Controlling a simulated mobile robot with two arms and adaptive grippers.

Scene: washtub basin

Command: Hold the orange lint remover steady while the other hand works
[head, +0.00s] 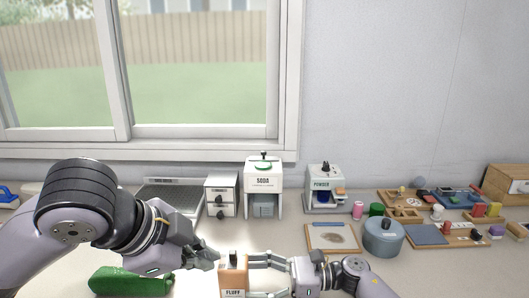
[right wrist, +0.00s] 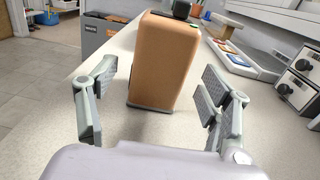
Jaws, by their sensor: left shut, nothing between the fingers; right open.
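The orange lint remover (head: 233,276) is an upright box with a dark knob on top and the word FLUFF on its front. It stands at the bottom middle of the head view. It also shows in the right wrist view (right wrist: 163,60), upright on the counter, ahead of and between the spread fingers, with gaps at both sides. My right gripper (head: 262,275) is open, pointing at the box from its right; it also shows in the right wrist view (right wrist: 157,92). My left gripper (head: 210,260) is shut and empty, just left of the box's top.
A green object (head: 130,282) lies at the front left. The white SODA dispenser (head: 263,185), a small drawer unit (head: 221,194) and the POWDER dispenser (head: 324,188) stand behind. A blue-grey canister (head: 383,238) and a framed board (head: 333,238) are to the right.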

